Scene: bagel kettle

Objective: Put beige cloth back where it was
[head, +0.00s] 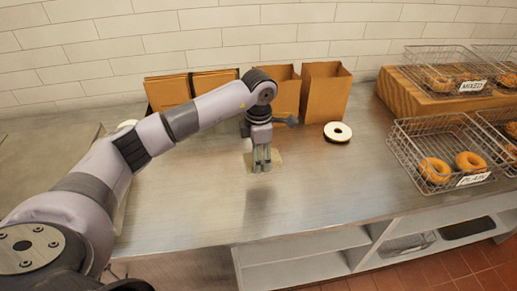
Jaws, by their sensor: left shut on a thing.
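The beige cloth (249,161) is a small pale piece at my left gripper's fingertips, over the metal counter (190,213). My left gripper (262,167) points down with its fingers shut on the cloth. The fingers and the wrist hide part of the cloth. I cannot tell whether the cloth touches the counter. My right gripper is not in view.
Brown paper bags (325,92) stand along the tiled wall behind the gripper. Wire baskets (403,150) with bagels fill the right side. The counter's front middle is clear.

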